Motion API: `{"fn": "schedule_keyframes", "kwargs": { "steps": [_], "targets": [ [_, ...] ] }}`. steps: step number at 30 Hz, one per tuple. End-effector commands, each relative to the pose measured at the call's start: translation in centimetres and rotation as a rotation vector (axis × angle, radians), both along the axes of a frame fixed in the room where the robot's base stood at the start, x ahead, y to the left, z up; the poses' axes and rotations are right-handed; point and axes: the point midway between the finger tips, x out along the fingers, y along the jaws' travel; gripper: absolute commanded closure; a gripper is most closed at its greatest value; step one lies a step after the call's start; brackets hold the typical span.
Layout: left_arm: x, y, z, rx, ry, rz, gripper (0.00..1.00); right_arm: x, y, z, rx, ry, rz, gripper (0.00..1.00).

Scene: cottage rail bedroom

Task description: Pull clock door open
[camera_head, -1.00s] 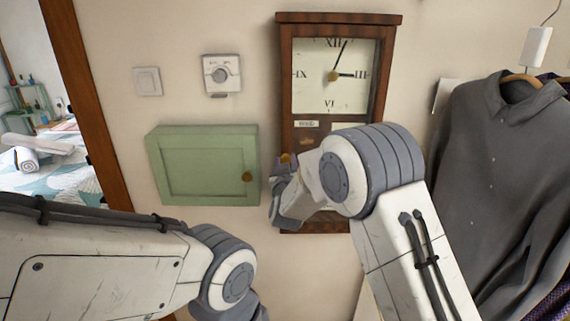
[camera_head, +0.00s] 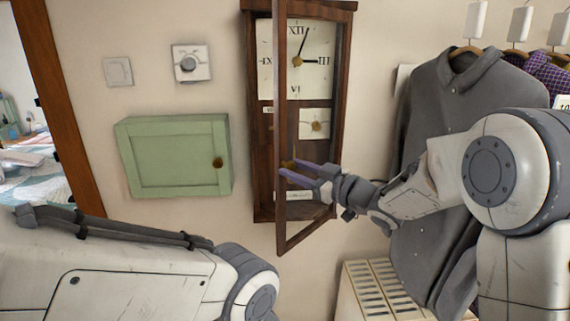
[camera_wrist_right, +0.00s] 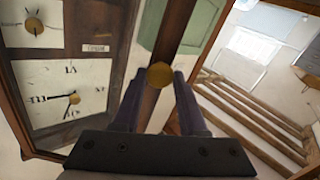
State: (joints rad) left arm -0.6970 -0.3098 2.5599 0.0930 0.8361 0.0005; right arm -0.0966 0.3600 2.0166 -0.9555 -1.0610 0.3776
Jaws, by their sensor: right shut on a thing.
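The wall clock (camera_head: 248,120) has a dark wooden case with a white dial. My right gripper (camera_head: 290,169) reaches in from the right and is shut on the door's brass knob. In the right wrist view the knob (camera_wrist_right: 160,75) sits between the two fingertips, with the door's frame edge behind it. My left arm comes in from the left below the green cabinet; its gripper is out of the picture.
A green wall cabinet (camera_head: 178,157) with a brass knob hangs left of the clock. A thermostat (camera_head: 192,63) and a light switch (camera_head: 118,71) are above it. Grey and purple shirts (camera_head: 455,95) hang at the right, close to my right arm. A slatted white unit (camera_head: 372,290) stands below.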

Motion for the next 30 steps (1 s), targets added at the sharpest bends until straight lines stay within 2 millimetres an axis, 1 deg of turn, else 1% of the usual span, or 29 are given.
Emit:
{"fn": "schedule_keyframes", "kwargs": {
  "steps": [1, 6, 12, 15, 21, 30],
  "targets": [
    [0.0, 0.0, 0.7, 0.000, 0.000, 0.000, 0.50, -0.3, -1.5, 0.5, 0.003, -0.001, 0.029, 1.00],
    [0.0, 0.0, 1.8, 0.000, 0.000, 0.001, 0.50, -1.9, -5.1, 0.5, 0.005, 0.001, 0.178, 1.00],
    [0.0, 0.0, 2.7, 0.000, 0.000, 0.002, 0.50, -3.0, -8.8, 0.4, 0.004, -0.002, 0.324, 1.00],
    [0.0, 0.0, 3.0, 0.000, 0.000, 0.002, 0.50, -3.3, -10.1, 0.3, 0.004, -0.003, 0.379, 1.00],
    [0.0, 0.0, 3.4, 0.000, 0.000, 0.002, 0.50, -3.7, -12.0, 0.3, 0.005, -0.004, 0.451, 1.00],
    [0.0, 0.0, 3.5, 0.000, 0.000, 0.002, 0.50, -3.8, -12.8, 0.3, 0.005, -0.007, 0.483, 1.00]
  ]
}}
